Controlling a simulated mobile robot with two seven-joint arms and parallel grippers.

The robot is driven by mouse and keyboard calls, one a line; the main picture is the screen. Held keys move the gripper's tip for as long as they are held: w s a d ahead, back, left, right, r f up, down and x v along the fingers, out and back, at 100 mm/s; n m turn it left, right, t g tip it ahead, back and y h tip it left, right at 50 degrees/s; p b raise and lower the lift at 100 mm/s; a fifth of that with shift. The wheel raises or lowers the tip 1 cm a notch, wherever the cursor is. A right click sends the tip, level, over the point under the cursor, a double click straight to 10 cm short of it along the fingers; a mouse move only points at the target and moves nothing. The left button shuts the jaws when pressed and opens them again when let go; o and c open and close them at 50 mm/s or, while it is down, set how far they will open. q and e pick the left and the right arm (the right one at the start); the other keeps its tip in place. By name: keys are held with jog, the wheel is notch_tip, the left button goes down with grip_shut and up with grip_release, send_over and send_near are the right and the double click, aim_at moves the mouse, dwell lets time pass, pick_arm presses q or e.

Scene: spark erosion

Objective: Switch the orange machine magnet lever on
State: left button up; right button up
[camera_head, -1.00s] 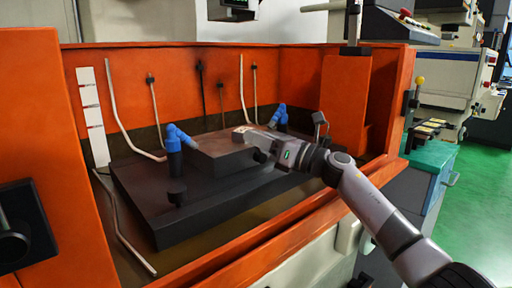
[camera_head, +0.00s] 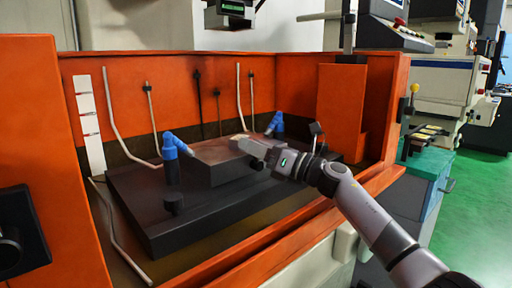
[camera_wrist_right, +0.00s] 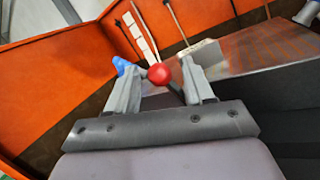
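The orange machine (camera_head: 225,105) has an open tank with a dark bed and a dark raised block (camera_head: 218,168), apparently the magnet. My right gripper (camera_wrist_right: 162,66) reaches over the right front of that block; it shows in the head view too (camera_head: 242,143). In the right wrist view its two fingers are spread, with a red ball knob (camera_wrist_right: 159,74) between them. Gaps show on both sides of the knob. A thin dark stem runs from the knob down toward the palm. In the head view the gripper hides the knob. My left gripper is in neither view.
Blue nozzles (camera_head: 171,148) stand behind and left of the block. The tank's orange front rim (camera_head: 235,252) runs beneath my right arm. A teal-topped cabinet (camera_head: 425,163) stands to the right, with green floor beyond.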

jog(key=shift+d, duration=0.1)
jog(key=shift+s+d+f, duration=0.1)
jog(key=shift+s+d, duration=0.1)
jog(key=shift+d, duration=0.25)
jog(key=v, duration=0.6)
jog(key=shift+s+a, duration=0.1)
jog(key=shift+c, duration=0.3)
